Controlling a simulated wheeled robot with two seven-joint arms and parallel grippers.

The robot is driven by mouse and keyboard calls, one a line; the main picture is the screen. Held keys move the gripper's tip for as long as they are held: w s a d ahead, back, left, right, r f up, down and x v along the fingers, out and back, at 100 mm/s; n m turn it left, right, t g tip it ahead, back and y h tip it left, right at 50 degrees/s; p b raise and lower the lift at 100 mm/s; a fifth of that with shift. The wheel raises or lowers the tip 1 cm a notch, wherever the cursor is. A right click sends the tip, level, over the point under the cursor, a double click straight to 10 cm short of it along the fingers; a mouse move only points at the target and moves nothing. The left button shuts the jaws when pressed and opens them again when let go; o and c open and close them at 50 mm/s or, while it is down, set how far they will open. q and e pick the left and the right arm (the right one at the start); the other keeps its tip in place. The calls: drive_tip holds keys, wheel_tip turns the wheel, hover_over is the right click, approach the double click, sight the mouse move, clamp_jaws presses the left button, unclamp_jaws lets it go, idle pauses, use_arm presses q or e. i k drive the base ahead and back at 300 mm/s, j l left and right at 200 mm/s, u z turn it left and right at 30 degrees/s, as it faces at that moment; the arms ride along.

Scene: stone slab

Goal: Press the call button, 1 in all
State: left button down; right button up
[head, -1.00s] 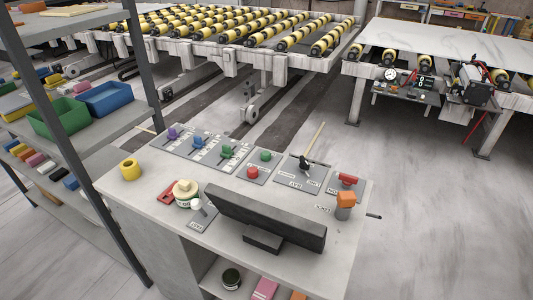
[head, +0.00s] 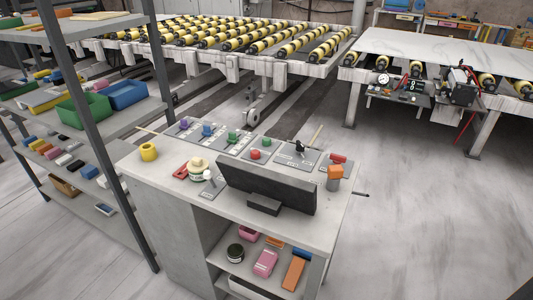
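The grey control console (head: 150,178) stands in the middle of the head view. On its panel sit a red button (head: 255,154) and a green button (head: 267,142) on one plate. Purple (head: 184,123), blue (head: 207,129) and green (head: 232,137) knobs stand to their left. A black lever (head: 300,147) and a red switch (head: 338,159) are to the right. A white-knobbed control (head: 207,175) sits at the near left. The plate labels are too small to read, so I cannot tell which control is the call button. Neither gripper is in view.
A dark monitor (head: 265,186) stands on the console's near edge. A yellow roll (head: 148,152), a cream round tub (head: 197,168) and an orange-topped cup (head: 334,178) are on top. A shelf rack (head: 130,145) is close on the left. Floor (head: 430,210) is clear at right.

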sight(266, 141)
drive_tip(key=k+u, duration=0.15)
drive_tip(key=u, duration=1.15)
drive_tip(key=l, duration=0.95)
drive_tip(key=i+l, duration=0.15)
drive_tip(key=l, duration=1.7)
drive_tip(key=i+l, duration=0.1)
drive_tip(key=l, duration=0.85)
drive_tip(key=i+l, duration=0.1)
drive_tip(key=l, duration=0.85)
